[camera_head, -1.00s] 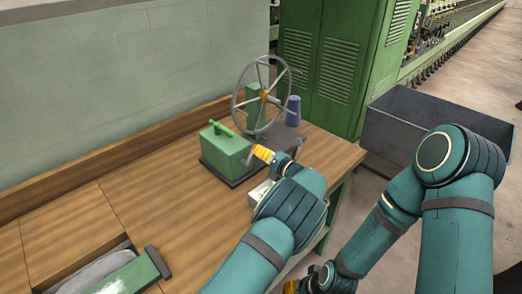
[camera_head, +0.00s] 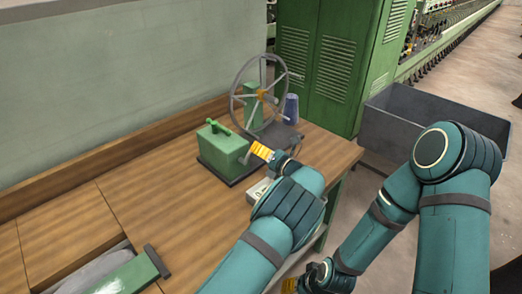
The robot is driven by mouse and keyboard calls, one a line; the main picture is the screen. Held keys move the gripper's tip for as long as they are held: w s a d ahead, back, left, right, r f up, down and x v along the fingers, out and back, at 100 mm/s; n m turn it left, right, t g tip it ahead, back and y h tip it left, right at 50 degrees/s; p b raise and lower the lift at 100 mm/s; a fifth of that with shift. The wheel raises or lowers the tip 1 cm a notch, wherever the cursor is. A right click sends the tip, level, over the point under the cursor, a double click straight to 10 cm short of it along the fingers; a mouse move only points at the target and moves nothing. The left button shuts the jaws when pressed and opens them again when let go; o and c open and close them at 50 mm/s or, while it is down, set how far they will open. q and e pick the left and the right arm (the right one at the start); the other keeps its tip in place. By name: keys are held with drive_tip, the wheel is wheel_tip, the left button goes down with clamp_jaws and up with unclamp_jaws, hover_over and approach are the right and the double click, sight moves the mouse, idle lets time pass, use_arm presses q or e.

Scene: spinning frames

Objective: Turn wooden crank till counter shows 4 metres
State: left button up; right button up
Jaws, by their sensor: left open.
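A large grey spoked wheel (camera_head: 236,97) stands on a base at the far end of the wooden bench. A green box with a handle on top (camera_head: 222,150) sits in front of it. A small grey link, perhaps part of the crank, shows at the box's right side; the wooden grip cannot be made out. My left gripper (camera_head: 260,150), with orange-yellow fingers, is open beside the box's right side; contact cannot be told. A pale box, perhaps the counter (camera_head: 259,189), is partly hidden by my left arm, and no reading shows. My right gripper (camera_head: 291,286) is low, at the bottom edge.
A blue-grey cone (camera_head: 291,109) stands right of the wheel. Green cabinets (camera_head: 335,65) rise behind the bench. A grey bin (camera_head: 420,115) stands on the floor at right. A green part (camera_head: 130,276) lies at near left. The bench's middle (camera_head: 140,190) is clear.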

use_arm(q)
drive_tip(key=v, duration=0.7)
drive_tip(key=shift+s, duration=0.2)
drive_tip(key=shift+d+r, duration=0.1)
drive_tip(key=shift+d, duration=0.05)
drive_tip(key=shift+c, duration=0.3)
